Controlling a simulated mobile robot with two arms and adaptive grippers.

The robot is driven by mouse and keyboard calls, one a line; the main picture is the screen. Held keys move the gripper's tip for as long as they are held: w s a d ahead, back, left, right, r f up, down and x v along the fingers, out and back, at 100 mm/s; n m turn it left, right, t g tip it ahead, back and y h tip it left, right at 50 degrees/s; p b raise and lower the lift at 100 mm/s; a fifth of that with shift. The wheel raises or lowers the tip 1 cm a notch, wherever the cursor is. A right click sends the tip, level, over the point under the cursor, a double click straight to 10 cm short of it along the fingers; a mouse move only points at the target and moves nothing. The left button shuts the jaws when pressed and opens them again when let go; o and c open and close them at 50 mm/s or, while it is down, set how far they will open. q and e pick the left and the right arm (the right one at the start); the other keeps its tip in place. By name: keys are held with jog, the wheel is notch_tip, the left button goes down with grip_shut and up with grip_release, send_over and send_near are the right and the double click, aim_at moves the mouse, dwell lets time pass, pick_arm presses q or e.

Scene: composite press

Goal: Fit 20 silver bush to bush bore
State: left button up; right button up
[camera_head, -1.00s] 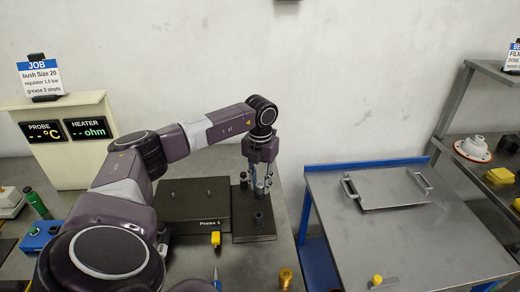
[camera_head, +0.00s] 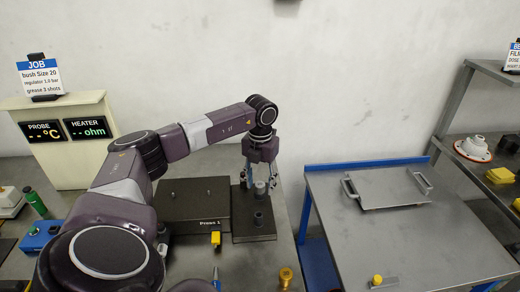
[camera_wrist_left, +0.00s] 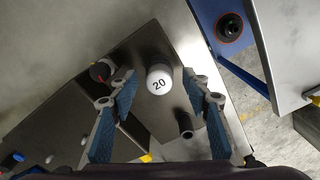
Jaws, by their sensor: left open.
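The silver bush (camera_head: 260,187), a short round piece, stands upright at the rear part of a dark plate beside the Press 1 box; the wrist view shows its pale top marked "20" (camera_wrist_left: 159,79). My left gripper (camera_head: 261,184) points straight down over it. Its fingers (camera_wrist_left: 161,92) are open, one on each side of the bush, with a gap visible on both sides in the wrist view. The bush bore cannot be made out; whatever lies under the bush is hidden.
A dark upright post (camera_head: 259,219) stands on the same plate, in front of the bush. The Press 1 box (camera_head: 190,207) is to the left. A brass piece (camera_head: 286,277) stands near the front. The right-hand table holds a grey handled plate (camera_head: 388,188) and is mostly clear.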

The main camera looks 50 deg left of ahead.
aim_at(260, 184)
pick_arm(q)
notch_tip(260, 184, up, 12)
jog(key=shift+f, duration=0.15)
dwell(0.3)
